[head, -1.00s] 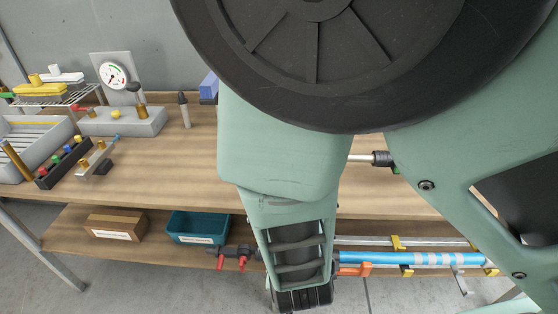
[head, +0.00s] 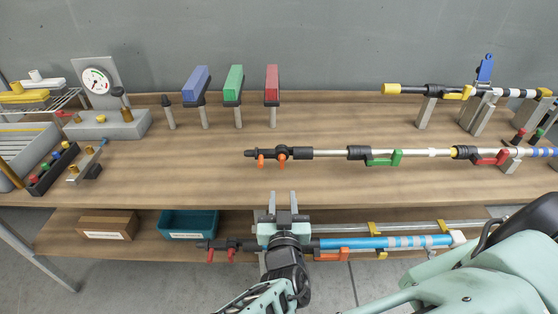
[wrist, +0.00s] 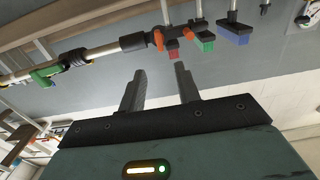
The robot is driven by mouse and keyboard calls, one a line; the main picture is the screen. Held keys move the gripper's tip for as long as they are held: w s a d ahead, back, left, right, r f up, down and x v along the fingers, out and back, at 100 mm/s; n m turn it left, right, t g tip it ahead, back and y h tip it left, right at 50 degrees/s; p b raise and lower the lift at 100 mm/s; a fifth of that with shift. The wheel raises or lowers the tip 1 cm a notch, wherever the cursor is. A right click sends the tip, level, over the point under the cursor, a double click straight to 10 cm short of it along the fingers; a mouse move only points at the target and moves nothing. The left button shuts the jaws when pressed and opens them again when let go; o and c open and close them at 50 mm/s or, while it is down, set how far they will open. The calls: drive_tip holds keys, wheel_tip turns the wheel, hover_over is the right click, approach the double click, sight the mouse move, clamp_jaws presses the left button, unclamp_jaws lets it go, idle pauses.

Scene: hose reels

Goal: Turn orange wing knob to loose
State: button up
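Two orange wing-shaped pieces (head: 282,160) hang from the black fitting at the left end of a silver pole (head: 330,153) above the tabletop. I cannot tell whether they are one knob or two, or how tight they are. They also show in the wrist view (wrist: 158,40), beyond my fingertips. My gripper (head: 282,200) is at the table's front edge, in front of and apart from the orange pieces, with its fingers pointing toward the back. In the wrist view my gripper (wrist: 160,72) is open, with nothing between its fingers.
Green (head: 384,159) and red (head: 490,158) levers sit farther right along the pole. Blue, green and red blocks (head: 235,82) stand on posts behind. A blue pole (head: 375,243) lies on the lower shelf. Bare tabletop (head: 190,178) lies left of the pole.

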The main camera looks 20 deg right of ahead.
sight(282, 164)
drive_tip(key=p+x, duration=0.3)
drive_tip(key=x, duration=0.9)
drive_tip(key=shift+p, duration=0.4)
clamp_jaws()
